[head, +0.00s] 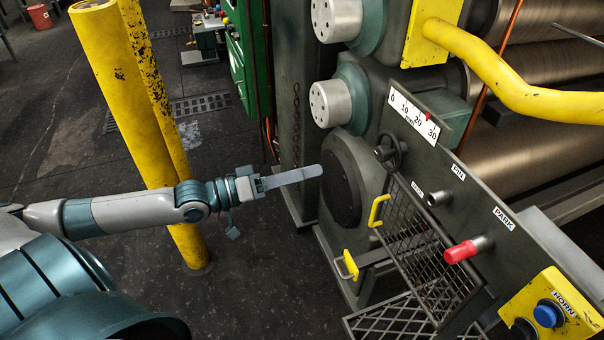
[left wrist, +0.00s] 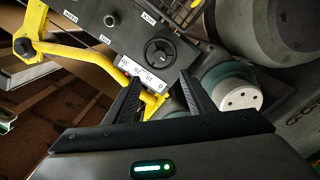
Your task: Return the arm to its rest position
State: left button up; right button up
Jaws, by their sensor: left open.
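My left arm (head: 130,208) reaches in from the left in the head view, stretched out nearly level. My left gripper (head: 316,171) is at its end, in front of the machine's round dark hub and left of the yellow handle. In the left wrist view, the two black fingers of the left gripper (left wrist: 160,82) stand apart with nothing held between them. The panel and handwheel (left wrist: 159,51) show beyond the fingertips. My right gripper is in neither view.
Two yellow posts (head: 128,95) stand behind my arm. At right are a handwheel (head: 388,151), a number scale (head: 413,115), a red-tipped lever (head: 460,252), a mesh guard (head: 425,255), a yellow handle (head: 377,210) and a blue button (head: 547,314). Dark floor (head: 265,285) below my gripper is clear.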

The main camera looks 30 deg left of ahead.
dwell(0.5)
pick_arm(q)
jog(key=shift+f, duration=0.1)
jog(key=a+f+g+y, duration=0.1)
jog(key=a+f+y, duration=0.45)
jog(key=f, duration=1.05)
jog(key=a+f+y, duration=0.3)
jog(key=a+f, duration=0.5)
jog(key=f, duration=0.8)
jog(key=s+f+g+y, duration=0.2)
jog(key=s+f, duration=0.4)
jog(key=f, duration=0.8)
jog(key=s+d+f+g, duration=0.3)
jog(key=s+f, duration=0.7)
jog(key=f, duration=0.2)
jog(key=s+d+f+m+g, duration=0.1)
jog(key=s+d+f, duration=0.3)
jog(key=s, duration=0.5)
jog(key=s+d+f+m+g, duration=0.1)
jog(key=s+d+f+g, duration=0.2)
jog(key=s, duration=0.6)
jog(key=s+d+f+m+g, duration=0.2)
jog(key=s+d+f, duration=0.5)
jog(key=s+d, duration=0.1)
jog(key=shift+s+d+f+g, duration=0.15)
jog(key=shift+s+d+g, duration=0.15)
jog(key=shift+s, duration=0.55)
